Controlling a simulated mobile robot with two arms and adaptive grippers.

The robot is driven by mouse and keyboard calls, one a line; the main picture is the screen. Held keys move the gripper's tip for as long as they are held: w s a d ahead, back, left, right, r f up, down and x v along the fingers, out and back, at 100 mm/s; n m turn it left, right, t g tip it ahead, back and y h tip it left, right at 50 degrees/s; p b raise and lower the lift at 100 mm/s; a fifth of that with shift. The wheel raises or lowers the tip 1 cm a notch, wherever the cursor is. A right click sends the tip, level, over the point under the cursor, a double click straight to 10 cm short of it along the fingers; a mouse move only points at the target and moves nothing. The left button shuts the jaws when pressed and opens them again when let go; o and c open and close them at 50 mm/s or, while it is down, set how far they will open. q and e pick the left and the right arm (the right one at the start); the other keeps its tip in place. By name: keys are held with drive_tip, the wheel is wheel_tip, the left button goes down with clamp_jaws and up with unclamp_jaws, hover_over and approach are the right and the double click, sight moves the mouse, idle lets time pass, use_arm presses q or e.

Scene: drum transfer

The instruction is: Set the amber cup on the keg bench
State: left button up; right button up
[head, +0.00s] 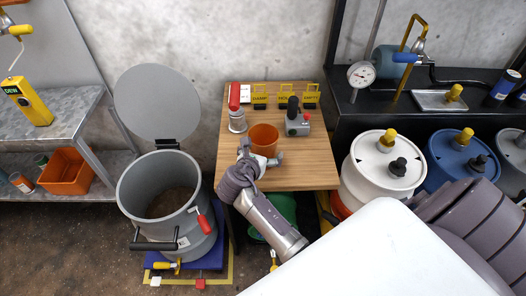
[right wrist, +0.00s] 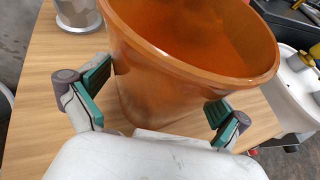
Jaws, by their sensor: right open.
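The amber cup (head: 264,138) stands upright on a wooden-topped table (head: 303,177) in the middle of the head view. It fills much of the right wrist view (right wrist: 185,72). My right gripper (head: 261,153) is at the near side of the cup, low down. Its two green-padded fingers (right wrist: 160,92) are spread open, one on each side of the cup. The left finger is very close to the wall; I cannot tell if it touches. A dark bench (head: 350,103) stands at the right with several kegs in front of or below it. My left gripper is not in view.
A big open drum (head: 160,195) is left of the table. A white keg (head: 375,172) stands close at the right.

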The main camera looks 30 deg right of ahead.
drive_tip(key=v, duration=1.2)
drive_tip(key=shift+p, duration=0.45)
drive_tip(key=shift+r, duration=0.1)
